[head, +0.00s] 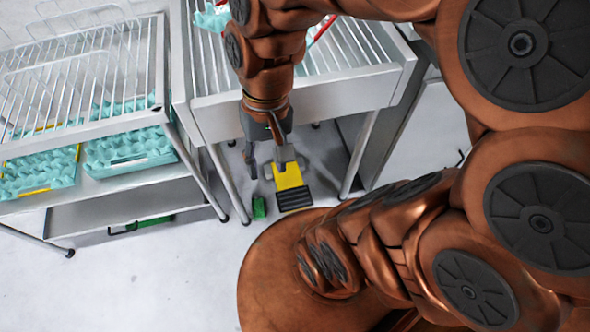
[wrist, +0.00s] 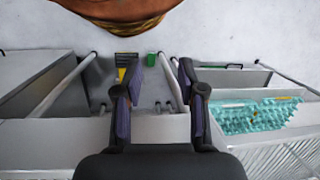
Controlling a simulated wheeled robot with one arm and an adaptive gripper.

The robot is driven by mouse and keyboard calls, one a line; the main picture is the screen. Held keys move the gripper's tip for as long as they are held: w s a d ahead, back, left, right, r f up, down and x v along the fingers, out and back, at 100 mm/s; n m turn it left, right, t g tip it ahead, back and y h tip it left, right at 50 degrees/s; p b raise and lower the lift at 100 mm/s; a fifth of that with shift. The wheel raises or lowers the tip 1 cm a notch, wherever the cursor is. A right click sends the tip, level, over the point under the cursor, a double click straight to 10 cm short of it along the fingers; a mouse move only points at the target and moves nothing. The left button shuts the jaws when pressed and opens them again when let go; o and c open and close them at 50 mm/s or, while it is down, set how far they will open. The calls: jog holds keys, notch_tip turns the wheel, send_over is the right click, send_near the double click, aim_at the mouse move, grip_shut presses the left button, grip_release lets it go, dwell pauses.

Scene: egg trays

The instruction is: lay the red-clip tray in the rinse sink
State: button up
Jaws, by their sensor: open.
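A red strip (head: 322,30), which looks like the red clip, shows with bits of teal tray (head: 212,18) at the top of the head view. They lie on the wire bars of the middle metal stand, mostly hidden behind my arm. My gripper (head: 266,168) is open and empty, pointing down in front of that stand's front edge. Its fingers (wrist: 158,98) stand apart in the wrist view, with floor and metal edge between them. No red clip shows in the wrist view. I cannot tell which part is the rinse sink.
A yellow-and-black block (head: 288,176) and a green block (head: 259,208) are on the floor. The lower-left floor is clear.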

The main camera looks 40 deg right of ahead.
jog(key=s+d+n, duration=0.1)
jog(key=s+n+h, duration=0.1)
jog(key=s, duration=0.1)
jog(key=s+d+n+h, duration=0.1)
jog(key=shift+s+d+f+g, duration=0.3)
jog(key=shift+s+f, duration=0.1)
notch_tip(320, 180, up, 11)
jog(key=p, duration=1)
jog(key=shift+w+p, duration=0.15)
jog(key=shift+p, duration=0.15)
